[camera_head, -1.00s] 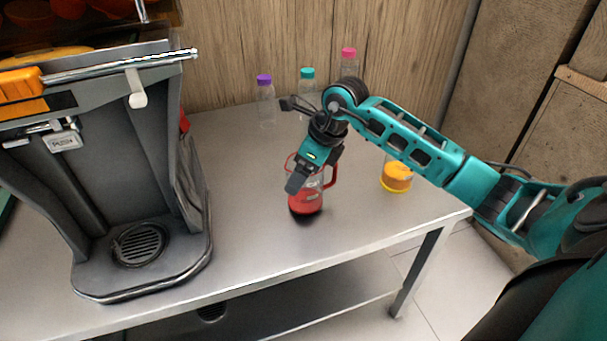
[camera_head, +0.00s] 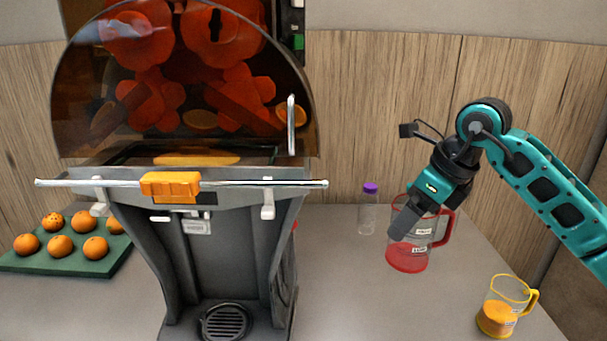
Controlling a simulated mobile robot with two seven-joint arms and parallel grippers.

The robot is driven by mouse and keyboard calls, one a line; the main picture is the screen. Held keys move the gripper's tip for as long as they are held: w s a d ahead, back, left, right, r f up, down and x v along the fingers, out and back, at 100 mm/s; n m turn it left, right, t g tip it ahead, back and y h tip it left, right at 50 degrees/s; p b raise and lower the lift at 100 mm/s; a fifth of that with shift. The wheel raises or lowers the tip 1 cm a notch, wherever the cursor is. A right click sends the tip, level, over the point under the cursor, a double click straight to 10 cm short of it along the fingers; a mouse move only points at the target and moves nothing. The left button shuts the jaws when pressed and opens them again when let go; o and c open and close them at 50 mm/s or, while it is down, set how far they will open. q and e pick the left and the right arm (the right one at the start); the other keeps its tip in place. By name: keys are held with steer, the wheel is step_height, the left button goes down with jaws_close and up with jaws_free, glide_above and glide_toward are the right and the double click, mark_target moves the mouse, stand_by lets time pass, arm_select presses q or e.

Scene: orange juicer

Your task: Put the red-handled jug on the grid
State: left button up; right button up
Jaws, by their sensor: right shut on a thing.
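The red-handled jug (camera_head: 408,256) is clear with a red base and a red handle on its right side. It is upright at the right of the juicer. My right gripper (camera_head: 405,222) is shut on the jug at its upper left wall, reaching down from above. I cannot tell whether the jug's base touches the table. The round dark grid (camera_head: 225,322) is at the foot of the juicer (camera_head: 190,240), and nothing stands on it. My left gripper is not in view.
A yellow-handled jug with orange juice (camera_head: 497,317) stands at the front right. A purple-capped bottle (camera_head: 368,212) stands behind the red jug. A green tray (camera_head: 100,266) with several oranges is at the left. The juicer's front bar (camera_head: 250,184) juts out above the grid.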

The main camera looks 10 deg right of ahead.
steer(key=shift+a+n, duration=0.4)
steer(key=shift+n, duration=0.1)
arm_select(q)
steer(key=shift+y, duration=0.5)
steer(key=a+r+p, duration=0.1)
steer(key=p, duration=0.2)
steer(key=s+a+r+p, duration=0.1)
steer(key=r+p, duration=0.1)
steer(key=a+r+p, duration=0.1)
steer(key=p, duration=0.2)
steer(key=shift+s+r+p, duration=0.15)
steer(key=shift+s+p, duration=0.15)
arm_select(e)
steer(key=s+a+n+g+h, duration=0.1)
steer(key=s+a+n+g, duration=0.2)
steer(key=n, duration=1.1)
steer(key=s+a+n+g+h, duration=0.1)
steer(key=s+a+n+g, duration=0.3)
steer(key=n, duration=0.9)
steer(key=a+g, duration=0.1)
steer(key=a, duration=0.1)
steer(key=shift+a+f+n+h, duration=0.35)
steer(key=shift+a+n+h, duration=0.05)
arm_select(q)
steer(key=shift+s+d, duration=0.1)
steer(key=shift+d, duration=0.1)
arm_select(e)
steer(key=shift+r, duration=0.1)
